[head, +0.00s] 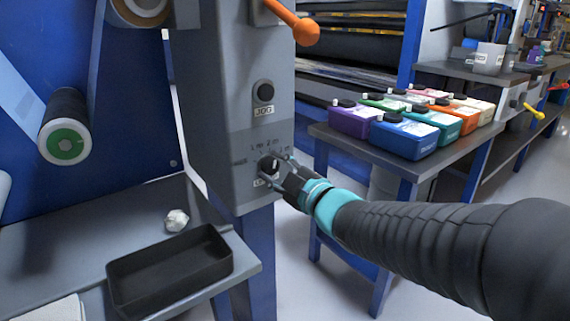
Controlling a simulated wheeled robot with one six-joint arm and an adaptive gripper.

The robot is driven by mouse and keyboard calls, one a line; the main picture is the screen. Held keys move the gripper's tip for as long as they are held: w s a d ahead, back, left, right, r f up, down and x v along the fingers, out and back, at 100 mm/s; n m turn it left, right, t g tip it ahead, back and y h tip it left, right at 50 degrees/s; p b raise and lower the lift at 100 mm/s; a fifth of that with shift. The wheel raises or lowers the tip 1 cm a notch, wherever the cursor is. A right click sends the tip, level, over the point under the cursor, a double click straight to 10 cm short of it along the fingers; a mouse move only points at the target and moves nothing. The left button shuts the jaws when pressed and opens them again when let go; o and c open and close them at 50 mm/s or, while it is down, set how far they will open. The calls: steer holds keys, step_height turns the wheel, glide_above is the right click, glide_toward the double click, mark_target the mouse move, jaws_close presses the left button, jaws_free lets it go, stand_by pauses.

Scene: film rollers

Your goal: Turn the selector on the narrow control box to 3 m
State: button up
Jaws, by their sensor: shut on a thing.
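The narrow control box (225,100) is a tall grey housing left of centre in the head view. Its selector (268,164) is a dark knob low on the front face, with small markings around it. The "2 m" mark is partly legible above it; the knob's exact pointing direction is hard to tell. My gripper (277,168) is at the front face, shut on the selector, with its fingers hiding part of the knob and some of the markings.
A black JOG button (264,92) and an orange-knobbed lever (304,31) are above on the same box. Several coloured ink containers (404,135) stand on the right table.

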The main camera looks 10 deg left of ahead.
steer(key=m+p, duration=0.2)
steer(key=m, duration=0.3)
steer(key=shift+r+m, duration=0.1)
steer(key=shift+m, duration=0.2)
steer(key=m+p, duration=0.1)
steer(key=m, duration=0.3)
steer(key=shift+m+p, duration=0.35)
steer(key=shift+m, duration=0.35)
steer(key=o, duration=1.1)
steer(key=shift+o, duration=0.2)
steer(key=v, duration=1.2)
